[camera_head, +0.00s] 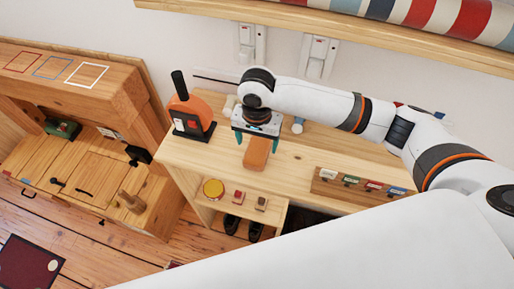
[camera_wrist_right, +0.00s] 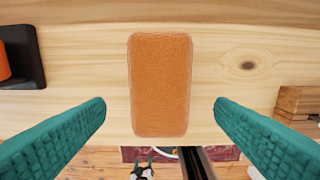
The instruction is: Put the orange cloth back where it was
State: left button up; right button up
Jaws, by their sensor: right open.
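The orange cloth (camera_head: 257,153) is a folded, rounded block lying on the light wooden shelf unit's top (camera_head: 310,152), near its front edge. In the right wrist view the cloth (camera_wrist_right: 160,85) lies flat between my two teal fingers, with a clear gap on each side. My right gripper (camera_head: 257,140) is open and above the cloth, pointing down; it also shows in the right wrist view (camera_wrist_right: 160,125). I cannot tell its exact height over the cloth. My left gripper is not in view.
An orange and black device (camera_head: 190,115) stands left of the cloth. A small wooden rack with coloured tags (camera_head: 360,185) stands to the right. Below the top, a shelf holds a yellow round tin (camera_head: 213,189) and small blocks. A wall shelf (camera_head: 330,27) hangs above.

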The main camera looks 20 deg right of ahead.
aim_at(257, 150)
notch_tip(257, 150, up, 7)
dwell(0.3)
dwell(0.5)
